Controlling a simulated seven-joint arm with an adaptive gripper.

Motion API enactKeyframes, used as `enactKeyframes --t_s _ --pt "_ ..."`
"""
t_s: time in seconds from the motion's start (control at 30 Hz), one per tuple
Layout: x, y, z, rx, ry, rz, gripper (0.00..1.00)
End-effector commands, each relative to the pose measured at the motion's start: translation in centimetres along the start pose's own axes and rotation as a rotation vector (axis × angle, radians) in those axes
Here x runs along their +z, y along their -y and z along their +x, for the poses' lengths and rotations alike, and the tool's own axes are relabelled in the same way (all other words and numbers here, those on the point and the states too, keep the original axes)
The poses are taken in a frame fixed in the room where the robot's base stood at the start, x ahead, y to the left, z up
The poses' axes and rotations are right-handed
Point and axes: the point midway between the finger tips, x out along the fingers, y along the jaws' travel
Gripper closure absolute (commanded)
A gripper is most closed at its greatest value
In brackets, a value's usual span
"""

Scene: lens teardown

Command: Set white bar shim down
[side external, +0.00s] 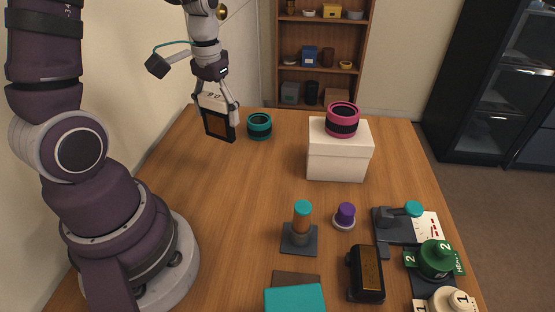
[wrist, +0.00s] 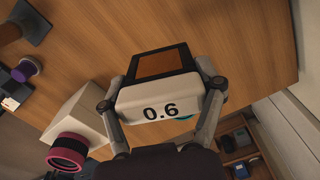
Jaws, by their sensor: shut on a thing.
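The white bar shim (wrist: 160,102) is a white block marked "0.6" with a dark-framed brown panel (wrist: 160,64) beyond it. My gripper (wrist: 162,98) is shut on it, one finger on each end, in the wrist view. In the side external view my gripper (side external: 217,101) holds the shim (side external: 216,103) upright at the table's far left corner, with the dark frame below the white part. I cannot tell whether its lower edge touches the table.
A teal ring (side external: 259,126) stands just right of the shim. A white box (side external: 338,160) with a pink ring (side external: 342,119) on top is further right. Several tools and parts, including a green knob (side external: 436,258), fill the near right. The middle left of the wooden table (side external: 225,200) is clear.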

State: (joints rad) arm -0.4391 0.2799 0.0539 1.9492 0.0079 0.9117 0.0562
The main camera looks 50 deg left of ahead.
Motion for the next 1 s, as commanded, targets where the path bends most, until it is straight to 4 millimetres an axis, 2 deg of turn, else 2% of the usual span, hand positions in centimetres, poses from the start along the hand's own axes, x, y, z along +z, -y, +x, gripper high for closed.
enactKeyframes --t_s 0.03,0.13,0.23,0.33,0.43,0.6,0.8,1.0 --pt "1.4 2.0 0.8 0.001 0.005 -0.082 0.69" --pt "4.3 4.8 2.4 0.003 0.006 -0.222 0.69" --pt "6.4 6.1 3.3 0.005 0.005 -0.312 0.69" --pt "7.1 6.8 3.7 0.005 0.003 -0.353 0.69" --pt "5.4 7.8 4.1 0.005 0.005 -0.361 0.69" --pt "0.9 10.1 4.6 0.004 0.004 -0.359 0.69" --pt "-3.4 12.2 5.1 0.006 0.007 -0.358 0.69" --pt "-6.0 13.4 5.3 0.006 0.006 -0.357 0.69"
